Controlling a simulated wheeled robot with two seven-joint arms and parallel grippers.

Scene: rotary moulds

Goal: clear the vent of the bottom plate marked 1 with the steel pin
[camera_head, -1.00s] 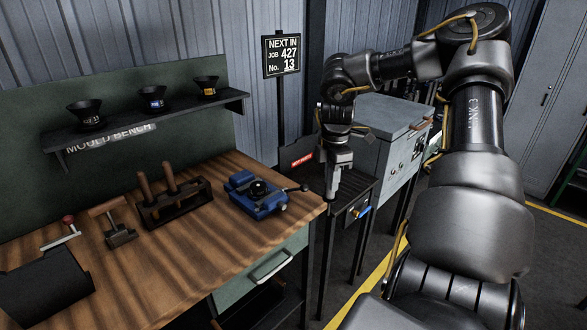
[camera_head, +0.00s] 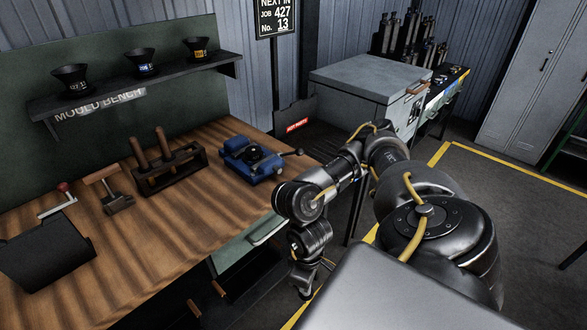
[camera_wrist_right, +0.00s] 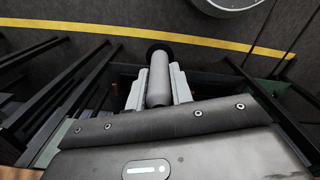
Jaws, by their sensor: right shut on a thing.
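My right gripper (camera_wrist_right: 156,84) is shut on a grey cylinder with a dark round end, which looks like the steel pin (camera_wrist_right: 159,78). In the head view my right gripper (camera_head: 306,284) hangs low, in front of the bench's right side. The pin cannot be made out there. I cannot pick out a bottom plate marked 1 or its vent in either view. My left gripper is not in view.
The wooden bench (camera_head: 110,240) holds a blue clamp device (camera_head: 252,160), a rack with wooden handles (camera_head: 170,172) and a black holder (camera_head: 45,252). Cups stand on the shelf above. A grey chest (camera_head: 360,82) stands beyond. Yellow-lined floor is open at right.

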